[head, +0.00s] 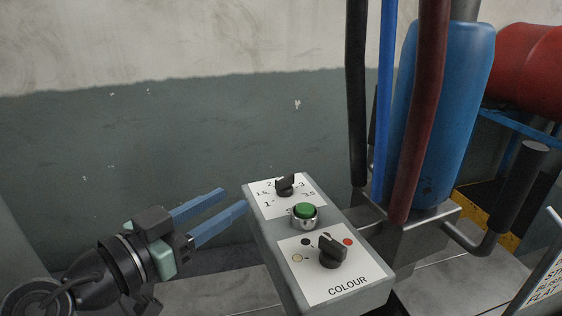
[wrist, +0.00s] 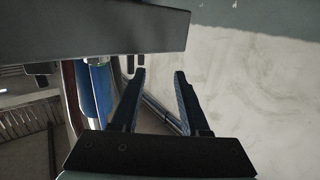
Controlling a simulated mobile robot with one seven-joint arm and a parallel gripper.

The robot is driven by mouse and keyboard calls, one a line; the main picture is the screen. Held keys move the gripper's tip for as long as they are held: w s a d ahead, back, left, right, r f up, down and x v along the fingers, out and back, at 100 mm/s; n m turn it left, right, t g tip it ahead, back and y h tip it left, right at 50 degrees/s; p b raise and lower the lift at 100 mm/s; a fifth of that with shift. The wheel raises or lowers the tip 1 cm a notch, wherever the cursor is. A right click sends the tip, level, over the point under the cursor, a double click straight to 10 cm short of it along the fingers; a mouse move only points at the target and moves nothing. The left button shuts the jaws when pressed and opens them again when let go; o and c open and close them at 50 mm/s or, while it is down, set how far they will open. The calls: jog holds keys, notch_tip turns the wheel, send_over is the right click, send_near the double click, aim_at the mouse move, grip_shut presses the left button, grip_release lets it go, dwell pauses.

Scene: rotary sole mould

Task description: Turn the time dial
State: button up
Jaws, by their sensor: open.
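The time dial (head: 285,184) is a black knob on a white plate with numbers around it, at the far end of the grey control box (head: 340,289). A green button (head: 305,211) sits in the middle of the box, and the black colour dial (head: 332,251) is at the near end, above the word COLOUR. My gripper (head: 234,199) has blue fingers, open and empty. It is left of the box, apart from the time dial. The wrist view shows the spread fingers (wrist: 160,75) with nothing between them. The dials are not visible there.
A red drum (head: 528,65) is at the far right. A black-handled lever (head: 522,180) is at the right. Free room lies left of the box, before the wall.

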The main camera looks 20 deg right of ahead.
aim_at(277, 186)
jog(key=w+d+p, duration=0.1)
jog(key=d+p, duration=0.1)
jog(key=d, duration=0.1)
jog(key=w+d+m+g+h+p, duration=0.1)
jog(key=d+p, duration=0.1)
jog(key=d, duration=0.2)
jog(key=w+d+h+p, duration=0.1)
jog(key=d+p, duration=0.1)
jog(key=d, duration=0.1)
jog(key=shift+w+d+m+g, duration=0.25)
jog(key=shift+w+m+g, duration=0.1)
jog(key=shift+m+g, duration=0.05)
grip_shut()
